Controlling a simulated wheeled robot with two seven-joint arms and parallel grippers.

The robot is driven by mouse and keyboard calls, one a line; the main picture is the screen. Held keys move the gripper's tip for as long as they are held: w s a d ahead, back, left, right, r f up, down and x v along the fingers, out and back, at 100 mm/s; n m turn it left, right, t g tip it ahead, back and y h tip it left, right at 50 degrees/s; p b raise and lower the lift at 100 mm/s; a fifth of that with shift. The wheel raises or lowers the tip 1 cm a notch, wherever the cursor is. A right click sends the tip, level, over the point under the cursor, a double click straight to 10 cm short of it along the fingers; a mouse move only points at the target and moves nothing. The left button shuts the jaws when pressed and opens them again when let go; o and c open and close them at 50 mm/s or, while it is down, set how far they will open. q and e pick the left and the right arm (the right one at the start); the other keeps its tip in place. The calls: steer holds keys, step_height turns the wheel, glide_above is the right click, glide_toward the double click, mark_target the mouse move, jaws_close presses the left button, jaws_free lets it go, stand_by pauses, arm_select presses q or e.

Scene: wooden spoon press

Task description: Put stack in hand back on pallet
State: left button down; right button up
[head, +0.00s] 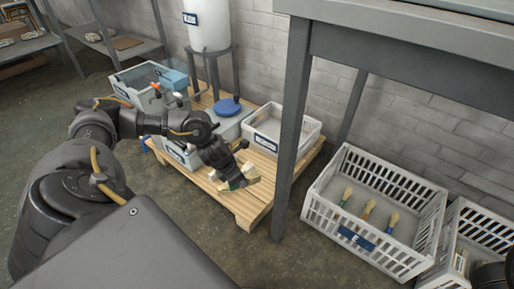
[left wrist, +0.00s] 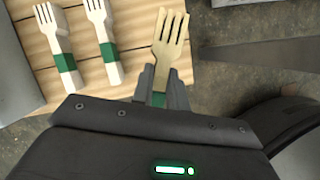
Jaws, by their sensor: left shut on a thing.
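My left gripper (head: 238,178) is shut on a stack of wooden forks (left wrist: 170,42) with a green band. The left gripper (left wrist: 160,85) has its fingers on either side of the handle near the band, and the tines point away from it. The stack is at the right edge of the wooden pallet (left wrist: 72,35). I cannot tell whether it touches the boards. Two paler fork stacks with green bands, a far-left one (left wrist: 50,38) and a nearer one (left wrist: 104,42), lie side by side on the pallet.
On the pallet (head: 268,183) stand a grey bin (head: 310,128) and a container with a blue lid (head: 228,106). A table leg (head: 291,120) rises close to its right side. A slatted crate (head: 335,160) with several banded stacks stands on the floor at right.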

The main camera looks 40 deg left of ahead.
mark_target(260, 190)
arm_select(q)
steer(key=w, duration=0.1)
steer(key=w+f, duration=0.1)
steer(key=w+f+b, duration=0.1)
steer(key=shift+d, duration=0.3)
steer(key=w+f+b, duration=0.1)
steer(key=f, duration=0.1)
steer(key=w+f+b, duration=0.1)
steer(key=b, duration=0.1)
steer(key=shift+w+d+f, duration=0.2)
steer(key=shift+w+f, duration=0.25)
steer(key=shift+w, duration=0.2)
steer(key=b+x, duration=0.3)
steer(key=x, duration=0.1)
steer(key=shift+s+a+f, duration=0.15)
steer(key=shift+s+f, duration=0.1)
steer(key=shift+s, duration=0.05)
steer(key=shift+r, duration=0.1)
steer(key=c, duration=1.4)
jaws_free()
